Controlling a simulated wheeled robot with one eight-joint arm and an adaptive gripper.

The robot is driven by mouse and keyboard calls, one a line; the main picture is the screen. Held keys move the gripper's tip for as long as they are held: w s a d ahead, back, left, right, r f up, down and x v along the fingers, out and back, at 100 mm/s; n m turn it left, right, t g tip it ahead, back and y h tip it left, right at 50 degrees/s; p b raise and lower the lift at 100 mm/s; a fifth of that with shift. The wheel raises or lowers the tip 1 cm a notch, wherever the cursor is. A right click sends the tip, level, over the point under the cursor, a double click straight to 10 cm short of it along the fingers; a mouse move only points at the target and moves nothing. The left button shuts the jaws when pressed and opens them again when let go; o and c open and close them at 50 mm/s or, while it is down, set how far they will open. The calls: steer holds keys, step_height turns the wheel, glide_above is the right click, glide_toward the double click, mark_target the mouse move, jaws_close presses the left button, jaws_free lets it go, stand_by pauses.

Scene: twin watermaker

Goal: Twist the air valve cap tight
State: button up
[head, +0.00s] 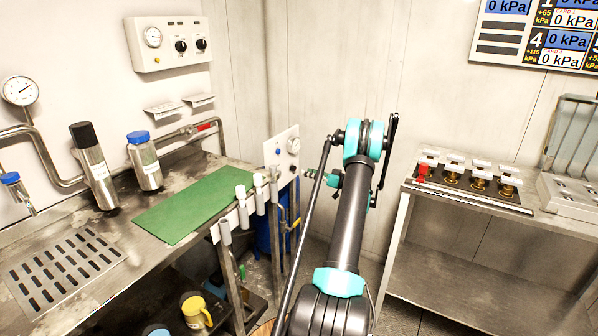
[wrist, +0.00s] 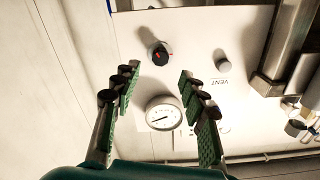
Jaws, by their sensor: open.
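In the wrist view a white panel (wrist: 190,25) carries a small grey round cap (wrist: 223,67) beside the word VENT, and a black knob with a red mark (wrist: 160,53). No label that I can read says air valve, so I cannot tell which fitting is its cap. My gripper (wrist: 158,82) is open and empty in front of the panel. The black knob shows beyond the gap between the fingertips; the grey cap lies to the right of the right finger. In the head view the panel (head: 285,145) stands left of my arm; my gripper is small and partly hidden there.
A round gauge (wrist: 163,113) sits on the panel, seen between the fingers.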

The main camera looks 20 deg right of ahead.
mark_target(295, 169)
steer(key=shift+x, duration=2.9)
jaws_close()
